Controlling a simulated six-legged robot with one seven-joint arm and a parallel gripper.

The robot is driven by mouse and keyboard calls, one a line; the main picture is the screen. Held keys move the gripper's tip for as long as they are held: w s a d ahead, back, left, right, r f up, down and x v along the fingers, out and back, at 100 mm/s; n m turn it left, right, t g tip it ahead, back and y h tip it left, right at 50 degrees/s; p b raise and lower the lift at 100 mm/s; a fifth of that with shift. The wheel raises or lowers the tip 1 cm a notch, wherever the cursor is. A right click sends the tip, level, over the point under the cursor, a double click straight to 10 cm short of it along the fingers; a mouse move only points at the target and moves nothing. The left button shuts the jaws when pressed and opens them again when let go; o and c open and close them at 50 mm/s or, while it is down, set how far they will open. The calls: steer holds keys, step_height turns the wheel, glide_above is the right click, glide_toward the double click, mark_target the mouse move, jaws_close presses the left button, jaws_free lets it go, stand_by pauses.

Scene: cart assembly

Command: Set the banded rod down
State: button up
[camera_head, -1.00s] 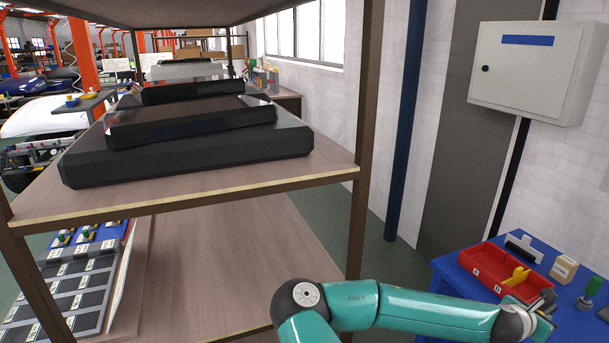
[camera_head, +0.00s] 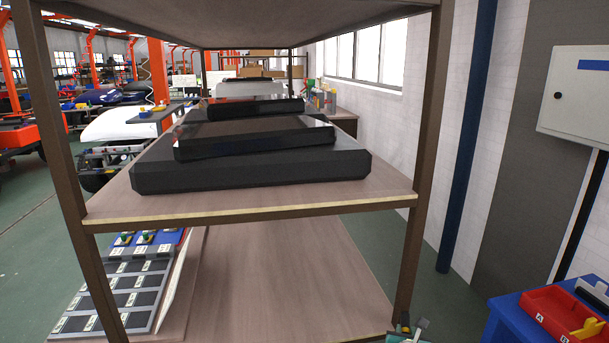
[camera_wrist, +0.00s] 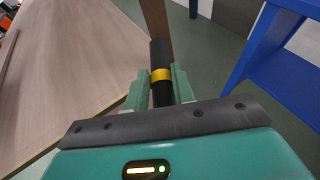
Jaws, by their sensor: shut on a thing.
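The banded rod (camera_wrist: 160,50) is black with a yellow band and shows in the wrist view, pointing away from me. My gripper (camera_wrist: 160,86) is shut on it, with one green finger on each side just at or behind the band. The rod's far end lies in front of a brown shelf post, and I see it touch nothing but my gripper. In the head view only a small part of my arm's end shows at the bottom edge, by the right post; the rod is not clear there.
A wooden shelf unit stands ahead; its lower board (camera_head: 290,275) has wide bare room, with a grey labelled tray (camera_head: 125,290) at its left. Black flat cases (camera_head: 250,170) fill the upper board. The right front post (camera_head: 425,170) is close to my arm. A blue table (camera_head: 505,315) with a red bin (camera_head: 560,315) is at right.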

steer(key=w+a+f+n+y, duration=0.1)
steer(key=a+n+y, duration=0.3)
steer(key=a, duration=1.2)
steer(key=shift+w+f+t+y, duration=0.2)
steer(key=shift+f+t+y, duration=0.15)
steer(key=shift+f, duration=0.3)
